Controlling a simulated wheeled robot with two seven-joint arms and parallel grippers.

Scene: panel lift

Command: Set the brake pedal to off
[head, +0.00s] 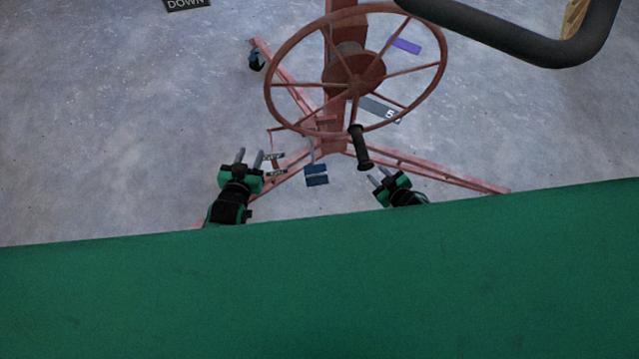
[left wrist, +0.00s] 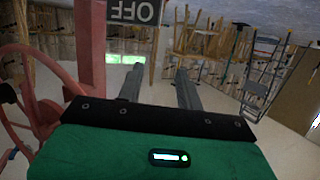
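A red panel lift with a large spoked handwheel (head: 355,75) stands ahead in the head view. My left gripper (head: 249,156) is open and empty, just left of these plates. Its parted fingers also show in the left wrist view (left wrist: 160,78). My right gripper (head: 378,174) is open and empty, below the wheel's black handle (head: 360,147).
The lift's red legs (head: 440,176) spread over the grey floor. A dark bar (head: 500,35) crosses the upper right. A green surface (head: 320,285) fills the bottom. Wooden stools (left wrist: 200,35) and a stepladder (left wrist: 262,70) stand farther off.

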